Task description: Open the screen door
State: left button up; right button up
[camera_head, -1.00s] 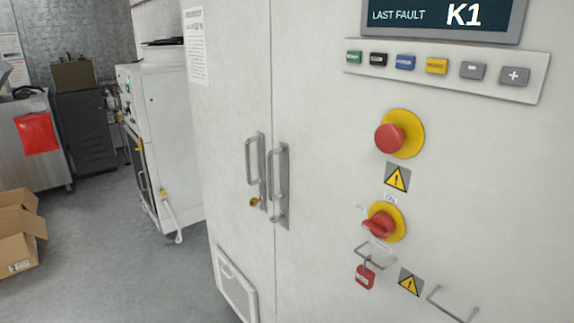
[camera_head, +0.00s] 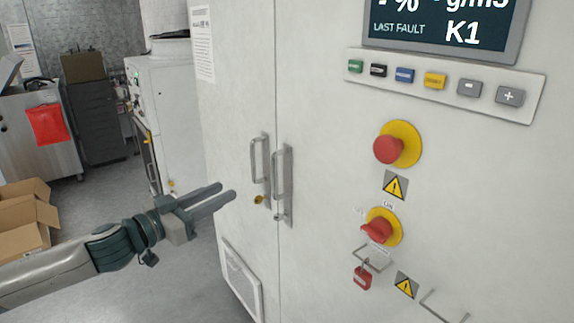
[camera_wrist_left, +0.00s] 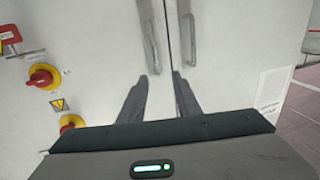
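The screen door is the right cabinet door (camera_head: 335,150), pale grey-white, with a display (camera_head: 445,22) at its top. It is closed against the left door (camera_head: 232,110). Its upright metal handle (camera_head: 279,180) stands beside the left door's handle (camera_head: 258,165). In the left wrist view, the screen door's handle (camera_wrist_left: 149,38) is on the left and the other handle (camera_wrist_left: 187,32) on the right. My left gripper (camera_head: 226,191) is open and empty, left of both handles in the head view and apart from them. My right gripper is not in view.
Red knobs on yellow discs (camera_head: 397,145) (camera_head: 382,228), a button strip (camera_head: 445,83) and a red padlock (camera_head: 362,277) stick out from the screen door. A cardboard box (camera_head: 24,225) lies on the floor at left, near a white machine (camera_head: 170,110).

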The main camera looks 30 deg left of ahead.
pick_arm(q)
jog(key=shift+d+r, duration=0.35)
jog(key=shift+d, duration=0.1)
jog(key=shift+w, duration=0.1)
jog(key=shift+w, duration=0.1)
